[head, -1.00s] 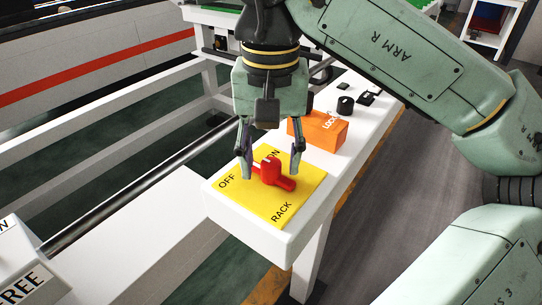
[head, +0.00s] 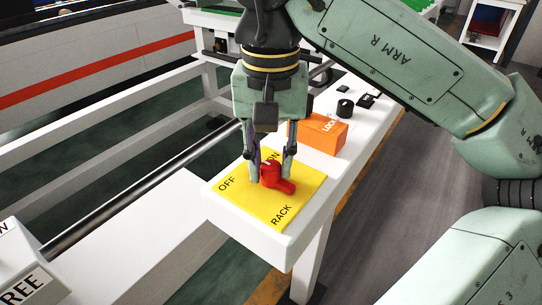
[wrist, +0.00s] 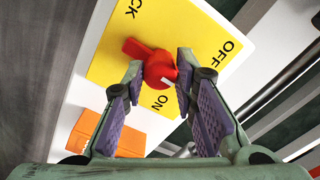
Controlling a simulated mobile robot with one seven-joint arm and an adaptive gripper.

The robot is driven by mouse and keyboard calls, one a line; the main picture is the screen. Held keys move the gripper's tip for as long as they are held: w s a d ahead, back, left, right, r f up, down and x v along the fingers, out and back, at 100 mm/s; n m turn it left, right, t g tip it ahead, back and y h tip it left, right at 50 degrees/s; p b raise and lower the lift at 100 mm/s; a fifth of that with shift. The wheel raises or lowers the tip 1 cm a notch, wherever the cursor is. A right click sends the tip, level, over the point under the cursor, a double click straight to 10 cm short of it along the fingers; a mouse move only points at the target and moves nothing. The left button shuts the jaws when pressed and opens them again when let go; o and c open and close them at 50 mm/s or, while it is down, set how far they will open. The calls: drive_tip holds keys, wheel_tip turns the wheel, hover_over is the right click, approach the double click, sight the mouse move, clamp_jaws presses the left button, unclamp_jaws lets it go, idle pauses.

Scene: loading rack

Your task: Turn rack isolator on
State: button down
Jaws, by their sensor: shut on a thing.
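The rack isolator is a red rotary knob (head: 274,177) on a yellow plate (head: 245,196) lettered OFF, ON and RACK. My gripper (head: 270,170) points down over the plate and is shut on the knob, one finger on each side. The wrist view shows the knob (wrist: 160,67) between the two fingertips. Its longer end points away from the fingers, to the upper left there. A small white mark on it sits on the side near the ON lettering. The fingers partly hide the knob and the ON lettering in the head view.
An orange block (head: 322,134) lettered LOCK stands just behind the plate on the white rail. Black knobs (head: 345,109) sit farther along it. A white box (head: 22,268) lettered FREE is at the lower left. The plate's front side is clear.

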drive_tip(key=m, duration=0.8)
drive_tip(key=shift+m, duration=0.3)
drive_tip(key=m+b, duration=0.1)
drive_tip(key=m, duration=0.3)
drive_tip(key=shift+w+m, duration=0.1)
drive_tip(key=shift+m, duration=2.4)
drive_tip(key=c, duration=1.3)
unclamp_jaws()
